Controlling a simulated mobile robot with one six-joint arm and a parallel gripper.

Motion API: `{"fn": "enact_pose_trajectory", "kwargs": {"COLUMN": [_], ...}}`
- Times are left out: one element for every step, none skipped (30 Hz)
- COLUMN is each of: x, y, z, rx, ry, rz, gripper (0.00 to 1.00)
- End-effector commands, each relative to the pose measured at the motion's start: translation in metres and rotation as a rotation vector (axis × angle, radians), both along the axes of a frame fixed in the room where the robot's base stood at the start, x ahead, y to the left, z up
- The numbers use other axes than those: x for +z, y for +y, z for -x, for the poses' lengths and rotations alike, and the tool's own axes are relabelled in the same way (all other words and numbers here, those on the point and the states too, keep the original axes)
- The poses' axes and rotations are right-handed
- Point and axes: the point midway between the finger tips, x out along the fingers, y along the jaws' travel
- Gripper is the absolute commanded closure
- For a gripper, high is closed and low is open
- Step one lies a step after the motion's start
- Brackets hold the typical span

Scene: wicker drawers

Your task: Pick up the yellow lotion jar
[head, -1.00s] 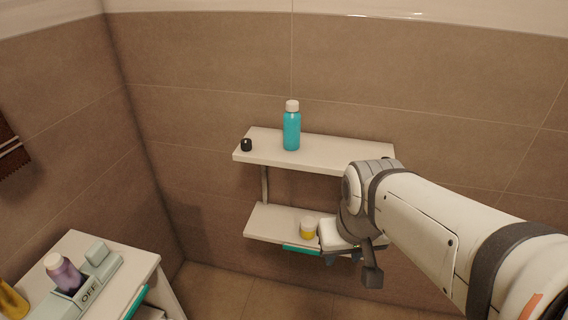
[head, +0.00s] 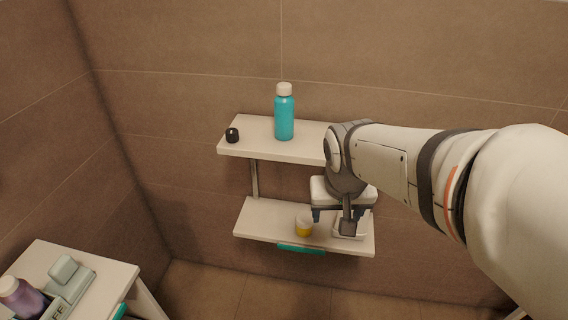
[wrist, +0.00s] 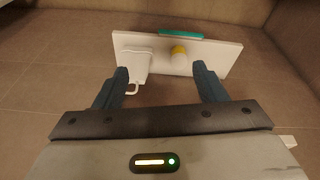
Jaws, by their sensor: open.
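The yellow lotion jar (head: 304,226), with a white lid, stands upright on the lower shelf (head: 262,219) of the wall unit. In the wrist view the jar (wrist: 179,54) shows beyond the fingertips, between their lines and nearer the right finger. My gripper (head: 341,217) is open and empty, just right of the jar in the head view and apart from it. In the wrist view my gripper (wrist: 160,72) has its two blue fingers spread wide. A white object (head: 350,226) on the shelf lies partly behind my gripper.
The upper shelf (head: 262,139) holds a teal bottle (head: 284,112) and a small black item (head: 232,135). A teal strip (head: 301,249) shows at the lower shelf's front edge. A white cabinet (head: 112,279) with a purple bottle (head: 20,298) stands at lower left.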

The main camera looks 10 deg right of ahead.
Motion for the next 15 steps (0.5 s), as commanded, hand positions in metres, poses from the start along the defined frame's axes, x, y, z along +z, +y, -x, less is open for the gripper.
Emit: {"fn": "enact_pose_trajectory", "kwargs": {"x": [-0.042, -0.056, -0.074, -0.087, -0.101, -0.119, -0.133, -0.146, -0.163, -0.175, -0.186, -0.2, -0.209, -0.216, -0.226], "y": [0.0, 0.0, 0.0, 0.001, 0.002, 0.004, 0.006, 0.007, 0.01, 0.012, 0.014, 0.017, 0.02, 0.021, 0.024], "z": [-0.021, -0.034, -0.05, -0.063, -0.076, -0.092, -0.104, -0.115, -0.13, -0.14, -0.149, -0.16, -0.167, -0.174, -0.181], "rx": [-0.036, -0.062, -0.097, -0.121, -0.146, -0.177, -0.198, -0.217, -0.242, -0.261, -0.276, -0.294, -0.308, -0.318, -0.333], "ry": [-0.003, -0.011, -0.024, -0.035, -0.046, -0.06, -0.071, -0.082, -0.098, -0.109, -0.119, -0.131, -0.139, -0.147, -0.155], "rz": [0.012, 0.02, 0.027, 0.032, 0.035, 0.04, 0.041, 0.043, 0.043, 0.041, 0.039, 0.037, 0.033, 0.031, 0.027], "gripper": [0.31, 0.28, 0.25, 0.23, 0.21, 0.21, 0.21, 0.21, 0.21, 0.21, 0.21, 0.21, 0.21, 0.21, 0.21]}}
